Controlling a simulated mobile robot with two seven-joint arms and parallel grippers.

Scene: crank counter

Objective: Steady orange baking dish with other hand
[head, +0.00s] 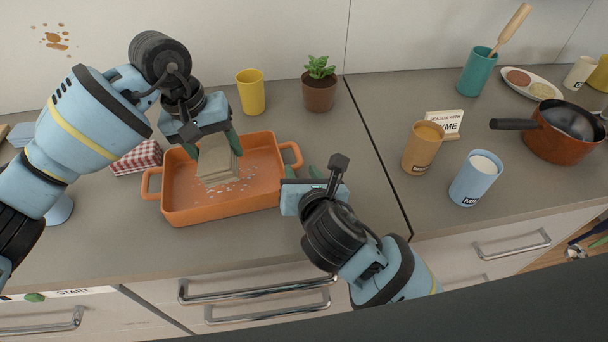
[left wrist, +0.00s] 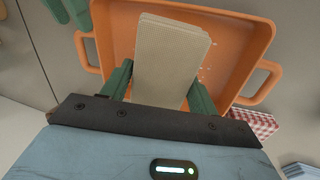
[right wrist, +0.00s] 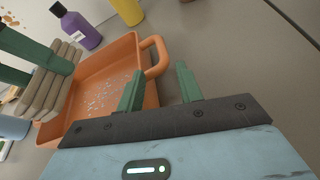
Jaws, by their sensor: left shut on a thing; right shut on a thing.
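The orange baking dish (head: 262,155) sits on the counter with pale bits scattered on its floor. My left gripper (head: 212,145) is shut on a beige stack of ridged sheets (head: 217,166) and holds it over the dish. The stack also shows between the green fingers in the left wrist view (left wrist: 170,58). My right gripper (head: 303,175) is at the dish's right end, near its handle (head: 294,154). In the right wrist view one finger is inside the dish (right wrist: 98,75) and the other outside, with the wall between. The exact contact is partly hidden.
A yellow cup (head: 251,92) and a potted plant (head: 319,92) stand behind the dish. A red checked cloth (head: 137,158) lies to its left. Tan (head: 422,148) and blue (head: 475,180) canisters stand right. The counter between dish and canisters is mostly clear.

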